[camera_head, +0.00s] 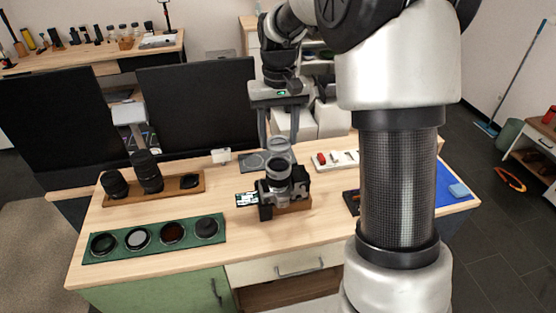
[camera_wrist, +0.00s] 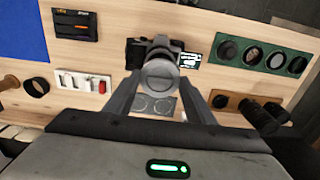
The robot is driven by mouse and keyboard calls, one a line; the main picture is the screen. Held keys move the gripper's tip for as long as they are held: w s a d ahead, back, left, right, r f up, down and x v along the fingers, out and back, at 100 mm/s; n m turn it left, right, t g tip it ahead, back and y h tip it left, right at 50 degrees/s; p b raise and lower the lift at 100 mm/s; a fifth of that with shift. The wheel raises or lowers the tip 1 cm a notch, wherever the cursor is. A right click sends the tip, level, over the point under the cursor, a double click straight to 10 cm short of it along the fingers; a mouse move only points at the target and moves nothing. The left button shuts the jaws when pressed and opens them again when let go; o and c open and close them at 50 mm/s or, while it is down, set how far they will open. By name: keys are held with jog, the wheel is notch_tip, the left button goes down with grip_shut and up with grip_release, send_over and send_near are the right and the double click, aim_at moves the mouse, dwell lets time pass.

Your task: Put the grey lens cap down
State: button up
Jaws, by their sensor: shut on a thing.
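My gripper (camera_head: 279,140) is shut on the grey lens cap (camera_head: 280,144), a flat round disc held between the fingertips above the table. In the wrist view, the cap (camera_wrist: 160,76) lies between my fingertips (camera_wrist: 160,80) and overlaps the camera behind it. The camera (camera_head: 278,185), dark and silver with a lens, stands on a wooden block at the middle of the table. A grey plate with ring marks (camera_head: 250,161) lies behind the camera, partly hidden by my gripper; it also shows in the wrist view (camera_wrist: 148,108).
A green tray (camera_head: 155,238) with several round filters or caps lies front left. A wooden tray (camera_head: 167,190) holds two dark lenses and a small dark cap. A white tray (camera_head: 340,159) with small items and a blue mat (camera_head: 452,180) lie right. Two dark screens stand behind.

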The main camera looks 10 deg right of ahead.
jog(key=w+f+b, duration=0.1)
jog(key=w+f, duration=0.4)
jog(key=w, duration=0.3)
jog(key=w+f+b, duration=0.2)
jog(key=w+f, duration=0.4)
jog(key=w, duration=0.3)
send_near(268, 156)
jog(key=s, duration=0.1)
jog(key=s+f, duration=0.1)
jog(key=s, duration=0.2)
jog(key=shift+s+a+f, duration=0.25)
jog(key=shift+a+f, duration=0.1)
jog(key=shift+f, duration=2.05)
jog(key=shift+f, duration=0.25)
jog(key=o, duration=1.1)
jog(key=shift+r, duration=0.1)
